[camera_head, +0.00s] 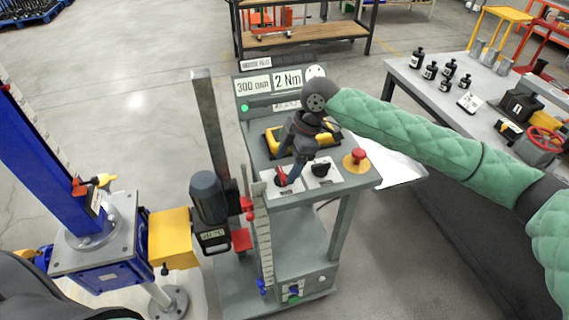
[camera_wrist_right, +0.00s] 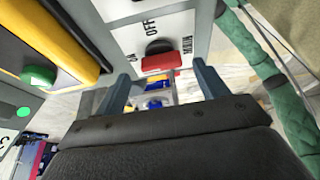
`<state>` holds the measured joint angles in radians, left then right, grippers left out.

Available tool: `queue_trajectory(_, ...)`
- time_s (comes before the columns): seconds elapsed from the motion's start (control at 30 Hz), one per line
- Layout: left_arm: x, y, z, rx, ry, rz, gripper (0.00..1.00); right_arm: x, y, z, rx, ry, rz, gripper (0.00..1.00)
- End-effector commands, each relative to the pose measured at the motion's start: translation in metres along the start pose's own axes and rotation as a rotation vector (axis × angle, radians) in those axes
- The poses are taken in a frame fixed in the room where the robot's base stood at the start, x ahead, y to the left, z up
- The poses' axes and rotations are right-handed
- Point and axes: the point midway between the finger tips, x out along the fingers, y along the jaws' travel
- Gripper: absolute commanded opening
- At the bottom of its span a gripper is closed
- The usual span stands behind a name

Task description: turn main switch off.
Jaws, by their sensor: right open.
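The main switch (camera_head: 281,178) is a red handle on a black base, on a white plate at the front left of the grey control panel. In the right wrist view the red handle (camera_wrist_right: 161,62) shows close up, with ON, OFF and MAIN lettering around it. My right gripper (camera_head: 291,170) points down over the switch. In the wrist view its two fingers (camera_wrist_right: 160,76) are apart, one to each side of the handle, with gaps visible; I cannot tell whether they touch it. Which mark the handle points at is unclear. My left gripper is out of view.
A black knob (camera_head: 321,169) and a red emergency button (camera_head: 357,157) on yellow sit right of the switch. A yellow-and-black device (camera_head: 325,141) lies behind. A motor (camera_head: 208,198) and a blue screw jack (camera_head: 48,150) stand left. A workbench (camera_head: 425,85) is at right.

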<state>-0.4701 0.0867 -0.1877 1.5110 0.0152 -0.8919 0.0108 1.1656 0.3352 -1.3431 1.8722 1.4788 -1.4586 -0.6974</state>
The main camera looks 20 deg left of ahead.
Motion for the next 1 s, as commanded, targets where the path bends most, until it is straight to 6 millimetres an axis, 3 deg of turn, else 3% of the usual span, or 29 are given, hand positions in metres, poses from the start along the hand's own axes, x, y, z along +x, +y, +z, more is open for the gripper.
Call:
queue_trajectory(0.23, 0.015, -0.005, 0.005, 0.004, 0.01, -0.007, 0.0, 0.02, 0.0, 0.0, 0.001, 0.0, -0.001, 0.73)
queue_trajectory(0.57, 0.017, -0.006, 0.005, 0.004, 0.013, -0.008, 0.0, 0.024, 0.0, 0.0, 0.001, 0.0, 0.0, 0.73)
queue_trajectory(0.8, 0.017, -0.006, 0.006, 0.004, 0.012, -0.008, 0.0, 0.023, 0.0, 0.0, 0.001, 0.0, 0.0, 0.28)
queue_trajectory(1.0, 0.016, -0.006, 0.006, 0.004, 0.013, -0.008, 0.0, 0.023, 0.0, 0.0, 0.01, 0.0, 0.004, 0.28)
